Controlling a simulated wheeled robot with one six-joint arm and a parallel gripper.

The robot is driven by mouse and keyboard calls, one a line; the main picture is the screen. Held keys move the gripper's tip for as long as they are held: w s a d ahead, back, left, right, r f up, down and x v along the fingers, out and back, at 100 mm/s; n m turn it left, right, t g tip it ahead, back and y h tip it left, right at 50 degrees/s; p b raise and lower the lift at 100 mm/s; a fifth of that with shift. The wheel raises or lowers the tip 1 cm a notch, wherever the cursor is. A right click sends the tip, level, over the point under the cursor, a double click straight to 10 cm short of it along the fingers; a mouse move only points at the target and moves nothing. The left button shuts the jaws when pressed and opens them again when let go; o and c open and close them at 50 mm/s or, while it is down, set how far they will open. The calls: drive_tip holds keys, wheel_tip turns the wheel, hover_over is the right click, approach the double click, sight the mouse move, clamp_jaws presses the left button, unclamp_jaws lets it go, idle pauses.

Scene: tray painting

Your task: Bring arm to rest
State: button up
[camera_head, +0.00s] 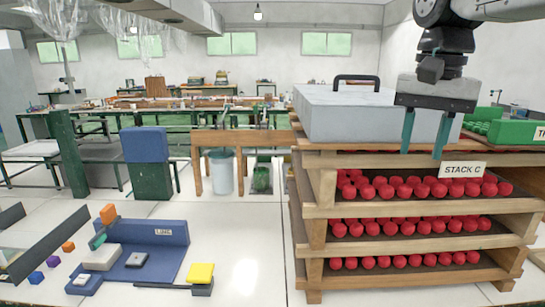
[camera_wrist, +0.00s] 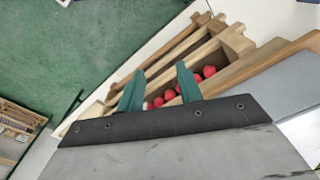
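My gripper (camera_head: 424,132) hangs at the upper right in the head view, with its two green fingers pointing down and spread apart. Nothing shows between the fingers. It is in front of the grey lidded box (camera_head: 345,115) on top of the wooden tray stack labelled STACK C (camera_head: 317,212). In the wrist view, my gripper (camera_wrist: 158,90) shows its fingers apart over the edge of the wooden trays (camera_wrist: 240,45), with red balls (camera_wrist: 208,72) seen behind them. I cannot tell whether the fingers touch the stack.
A green tray (camera_head: 510,132) stands at the right of the stack. A blue fixture labelled LINE (camera_head: 170,262) with small blocks lies at the lower left. A blue-topped green stand (camera_head: 147,145) and a bin (camera_head: 221,172) stand behind. Pale floor (camera_head: 240,260) lies open between fixture and stack.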

drive_tip(key=s+d+f+n, duration=0.2)
drive_tip(key=s+f+n, duration=0.3)
drive_tip(key=s+f, duration=1.3)
drive_tip(key=shift+t, duration=0.4)
drive_tip(key=shift+a, duration=0.1)
